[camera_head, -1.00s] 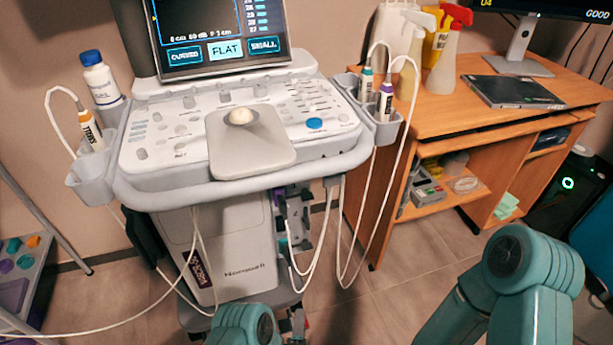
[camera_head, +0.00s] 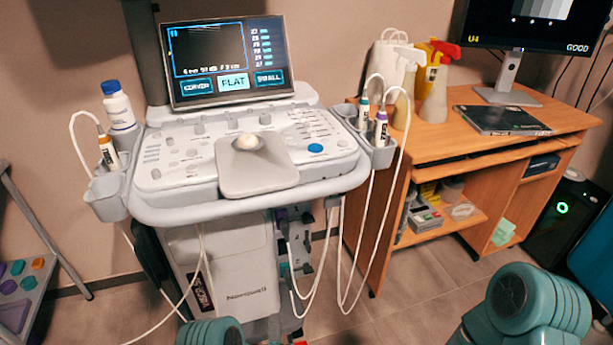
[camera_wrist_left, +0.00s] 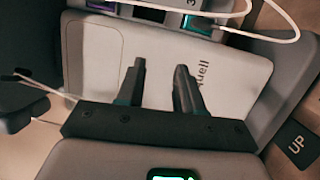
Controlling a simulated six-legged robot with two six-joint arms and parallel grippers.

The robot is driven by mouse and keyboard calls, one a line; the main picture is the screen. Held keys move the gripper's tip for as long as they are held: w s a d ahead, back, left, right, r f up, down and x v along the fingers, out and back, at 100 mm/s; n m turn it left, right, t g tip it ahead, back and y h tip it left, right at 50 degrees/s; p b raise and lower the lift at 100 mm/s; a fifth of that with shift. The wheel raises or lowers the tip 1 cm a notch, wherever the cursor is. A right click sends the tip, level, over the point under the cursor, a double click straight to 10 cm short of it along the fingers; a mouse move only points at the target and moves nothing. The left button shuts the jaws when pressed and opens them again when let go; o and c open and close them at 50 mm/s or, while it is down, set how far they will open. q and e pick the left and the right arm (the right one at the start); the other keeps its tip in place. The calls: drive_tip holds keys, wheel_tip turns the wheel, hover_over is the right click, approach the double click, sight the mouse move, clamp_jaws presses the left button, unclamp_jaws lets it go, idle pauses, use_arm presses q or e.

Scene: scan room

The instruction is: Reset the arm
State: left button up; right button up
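In the left wrist view my left gripper (camera_wrist_left: 160,68) has its two dark fingers apart with nothing between them. It faces the pale front of the ultrasound machine's body (camera_wrist_left: 90,55); whether it touches cannot be told. In the head view only a teal link of my left arm shows at the bottom edge, in front of the ultrasound machine (camera_head: 228,262). A teal part of my right arm shows at the bottom right; my right gripper is out of view.
Corded probes sit in the left holder (camera_head: 106,198) and right holder (camera_head: 378,155); cables hang below. A white bottle (camera_head: 118,108) stands at the panel's left. A wooden desk (camera_head: 480,135) carries spray bottles and a monitor. Tiled floor shows between machine and desk.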

use_arm(q)
drive_tip(key=w+a+r+m+g, duration=0.1)
drive_tip(key=w+a+r+g, duration=0.2)
drive_tip(key=a, duration=0.4)
drive_tip(key=s+a+m+g+h, duration=0.1)
drive_tip(key=s+a+m+g, duration=0.1)
drive_tip(key=s+m+g, duration=0.2)
drive_tip(key=s+d+f+m+g+h, duration=0.25)
drive_tip(key=s+m+g, duration=0.35)
drive_tip(key=s, duration=0.6)
drive_tip(key=s+d+f+m+g+h, duration=0.25)
drive_tip(key=s+m+g, duration=0.35)
drive_tip(key=s, duration=0.5)
wheel_tip(320, 180, up, 24)
drive_tip(key=y+p, duration=0.1)
drive_tip(key=p, duration=2.4)
drive_tip(key=shift+w+r, duration=0.15)
